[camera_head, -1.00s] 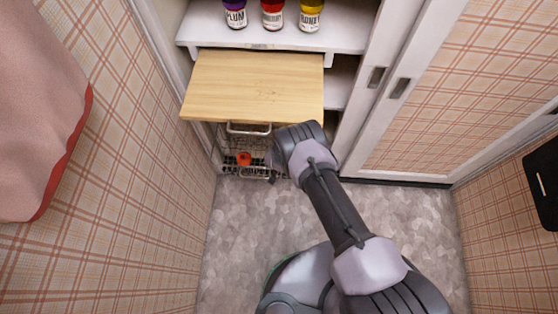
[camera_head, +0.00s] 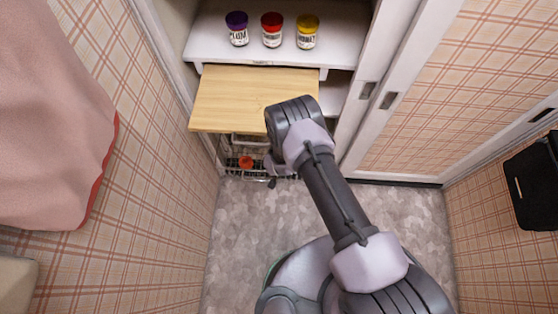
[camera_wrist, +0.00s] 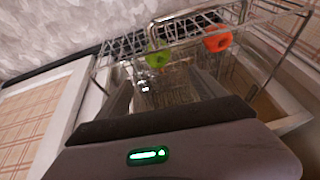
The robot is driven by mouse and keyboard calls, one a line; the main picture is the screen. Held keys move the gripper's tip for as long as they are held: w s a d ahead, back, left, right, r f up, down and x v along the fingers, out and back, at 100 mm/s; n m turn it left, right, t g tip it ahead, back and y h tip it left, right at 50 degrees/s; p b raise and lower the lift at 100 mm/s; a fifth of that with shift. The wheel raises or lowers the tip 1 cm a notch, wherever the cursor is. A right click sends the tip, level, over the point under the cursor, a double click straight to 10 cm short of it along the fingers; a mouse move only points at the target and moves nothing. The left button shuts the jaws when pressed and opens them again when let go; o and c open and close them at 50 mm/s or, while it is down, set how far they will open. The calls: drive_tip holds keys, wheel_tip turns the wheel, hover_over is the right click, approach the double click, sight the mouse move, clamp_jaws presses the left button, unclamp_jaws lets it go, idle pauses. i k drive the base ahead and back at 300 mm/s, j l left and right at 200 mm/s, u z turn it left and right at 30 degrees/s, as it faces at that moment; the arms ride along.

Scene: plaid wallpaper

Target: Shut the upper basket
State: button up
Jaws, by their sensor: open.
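The wire baskets hang under a light wooden pull-out board (camera_head: 235,97) in the cupboard. In the head view the upper basket (camera_head: 250,139) shows only as a pale metal front just below the board's edge; the rest is hidden. A lower wire basket (camera_head: 235,172) sticks out below it, with an orange-red vegetable (camera_head: 246,162) inside. My gripper (camera_wrist: 161,82) is open at the baskets, its two fingers apart with wire mesh seen between and beyond them. I cannot tell whether a finger touches the wire. In the head view my forearm mostly hides the gripper.
Purple, red and yellow jars (camera_head: 271,30) stand on the white shelf (camera_head: 215,45) above the board. A green vegetable (camera_wrist: 157,57) shows in the wrist view. White sliding doors (camera_head: 375,100) are at the right, plaid walls on both sides. The grey floor (camera_head: 240,220) in front is clear.

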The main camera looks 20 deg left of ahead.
sight(243, 173)
drive_tip(key=k, duration=1)
